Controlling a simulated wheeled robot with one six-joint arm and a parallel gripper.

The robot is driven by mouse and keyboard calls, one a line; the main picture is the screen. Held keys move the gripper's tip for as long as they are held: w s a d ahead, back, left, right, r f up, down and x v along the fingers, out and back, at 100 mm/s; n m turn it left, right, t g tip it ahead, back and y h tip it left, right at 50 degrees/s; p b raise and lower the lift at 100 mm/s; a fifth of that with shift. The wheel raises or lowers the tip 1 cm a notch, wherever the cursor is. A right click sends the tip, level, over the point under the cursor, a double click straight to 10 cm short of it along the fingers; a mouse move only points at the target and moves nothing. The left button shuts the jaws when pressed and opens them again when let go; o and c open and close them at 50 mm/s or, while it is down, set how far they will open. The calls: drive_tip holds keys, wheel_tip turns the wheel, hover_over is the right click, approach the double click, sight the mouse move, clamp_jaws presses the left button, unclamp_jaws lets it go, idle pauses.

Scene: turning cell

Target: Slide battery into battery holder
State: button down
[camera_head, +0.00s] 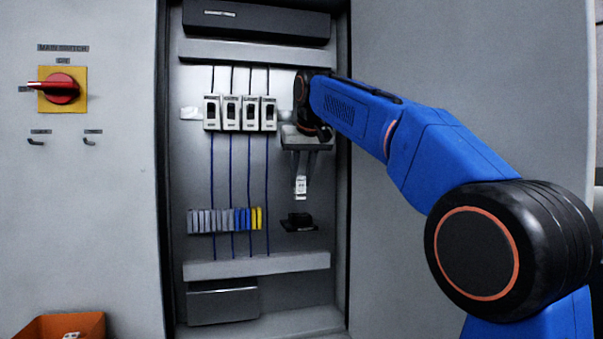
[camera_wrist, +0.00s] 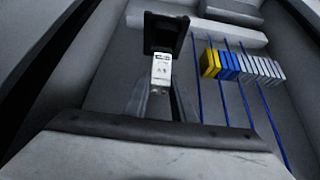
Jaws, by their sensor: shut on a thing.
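The battery (camera_head: 301,188) is a small white block with dark markings. My gripper (camera_head: 300,174) points down inside the open cabinet and is shut on the battery's upper end. The battery hangs roughly upright. The battery holder (camera_head: 299,222) is a small black piece low on the cabinet's back panel. In the head view it lies below the battery, with a visible gap between them. In the wrist view the battery (camera_wrist: 161,72) shows between my fingers (camera_wrist: 160,90), its far end overlapping the black holder (camera_wrist: 166,24) in the picture. The wrist view does not clearly show the holder's depth.
Several breakers (camera_head: 240,113) and a row of grey, blue and yellow terminal blocks (camera_head: 225,220) sit left of my gripper, with blue wires between them. A lower grey duct (camera_head: 257,265) runs beneath. The cabinet's right wall is close. An orange bin (camera_head: 60,326) stands lower left.

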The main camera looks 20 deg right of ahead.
sight(301, 198)
drive_tip(key=shift+f, duration=2.85)
drive_tip(key=shift+f, duration=0.55)
drive_tip(key=c, duration=1.4)
unclamp_jaws()
drive_tip(key=shift+r, duration=0.1)
drive_tip(key=v, duration=1.7)
drive_tip(key=shift+s, duration=0.1)
